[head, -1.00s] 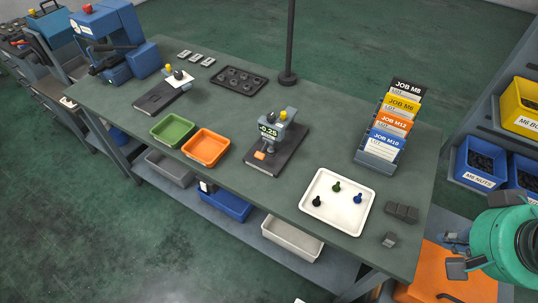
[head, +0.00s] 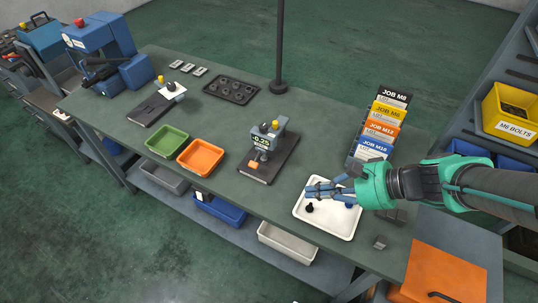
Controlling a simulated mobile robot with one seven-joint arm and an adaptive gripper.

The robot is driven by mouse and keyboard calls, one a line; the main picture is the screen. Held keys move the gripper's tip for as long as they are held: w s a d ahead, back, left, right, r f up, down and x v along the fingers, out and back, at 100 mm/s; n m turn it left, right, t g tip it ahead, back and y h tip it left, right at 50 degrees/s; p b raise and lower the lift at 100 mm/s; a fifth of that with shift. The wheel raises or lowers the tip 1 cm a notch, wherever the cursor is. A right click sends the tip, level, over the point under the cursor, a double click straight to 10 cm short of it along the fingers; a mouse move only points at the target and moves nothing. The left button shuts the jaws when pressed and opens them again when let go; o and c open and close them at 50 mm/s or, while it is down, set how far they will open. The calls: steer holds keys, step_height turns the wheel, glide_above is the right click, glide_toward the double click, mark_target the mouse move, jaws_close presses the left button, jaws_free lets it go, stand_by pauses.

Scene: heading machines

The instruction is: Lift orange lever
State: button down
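The orange lever (head: 254,163) is a small orange tab at the front of a grey gauge stand (head: 269,134) on a dark base plate. The gauge display reads about -0.25 and a yellow knob tops it. My gripper (head: 312,189) is above the white tray, to the right of the gauge stand and clearly apart from the lever. Its fingers look spread, with nothing visible between them. The gripper covers part of the tray's contents.
The white tray (head: 318,228) holds small bolts, partly hidden. A rack of job cards (head: 376,128) stands behind my arm. A green bin (head: 167,141) and an orange bin (head: 200,157) are left of the gauge. A black pole (head: 279,50) rises behind.

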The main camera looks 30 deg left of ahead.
steer(key=w+a+f+m+y+p, duration=0.1)
steer(key=w+a+f+m+y, duration=0.3)
steer(key=a, duration=0.4)
steer(key=m+t+p, duration=0.2)
steer(key=m+t, duration=0.1)
steer(key=m, duration=0.2)
glide_toward(262, 175)
steer(key=r, duration=0.4)
steer(key=shift+s, duration=0.35)
steer(key=shift+w+f+m+t, duration=0.2)
steer(key=shift+f+m+t, duration=0.1)
steer(key=shift+f, duration=0.1)
steer(key=shift+a, duration=0.2)
steer(key=shift+b+x, duration=1.1)
steer(key=shift+x, duration=3.8)
